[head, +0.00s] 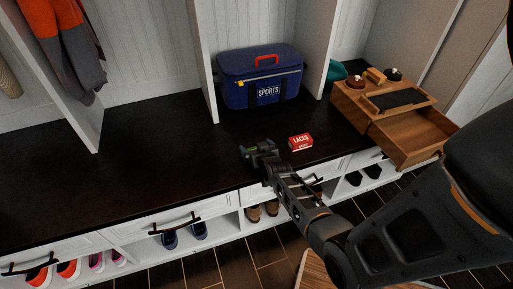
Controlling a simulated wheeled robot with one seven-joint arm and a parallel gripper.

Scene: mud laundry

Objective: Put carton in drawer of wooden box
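The carton is a small red box with white lettering reading LACES (301,142), lying on the dark bench top near its front edge. The wooden box (387,101) stands on the bench at the right. Its drawer (412,137) is pulled out toward the front and sticks out past the bench edge; the part of it I see looks empty. My gripper (258,150) is above the bench, just left of the carton and apart from it. Its fingers are small and dark here, so I cannot tell how far apart they are.
A blue SPORTS bag (261,78) stands behind the carton, between white dividers. Dark tins and a tray sit on the wooden box, with a teal item (337,71) beside it. White drawers and shoe cubbies (171,237) line the bench front. The left bench top is clear.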

